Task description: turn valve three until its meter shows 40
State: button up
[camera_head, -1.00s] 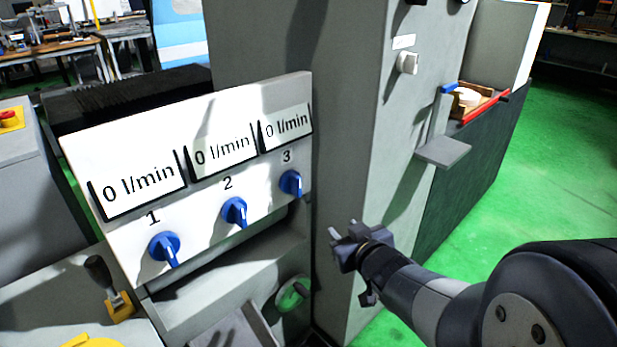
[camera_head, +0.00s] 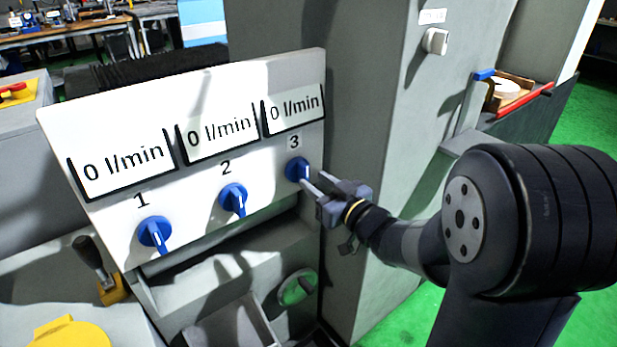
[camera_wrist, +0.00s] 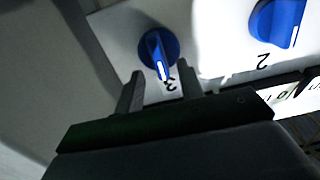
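Valve three (camera_head: 297,169) is a blue round knob with a white-marked handle on the white panel (camera_head: 110,105), below the label 3. Its meter (camera_head: 293,109) reads 0 l/min. My gripper (camera_head: 314,184) is just to the lower right of valve three in the head view. In the wrist view, valve three (camera_wrist: 159,50) lies beyond and between my two open fingertips (camera_wrist: 157,82), which look apart from it.
Valve two (camera_head: 233,199) and valve one (camera_head: 155,232) sit to the left on the same panel, both meters at 0 l/min. A grey machine column (camera_head: 375,130) stands right of the panel. A green-faced knob (camera_head: 297,288) is below.

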aim_at(307, 175)
jog(key=shift+x, duration=1.95)
jog(key=shift+c, duration=0.5)
grip_shut()
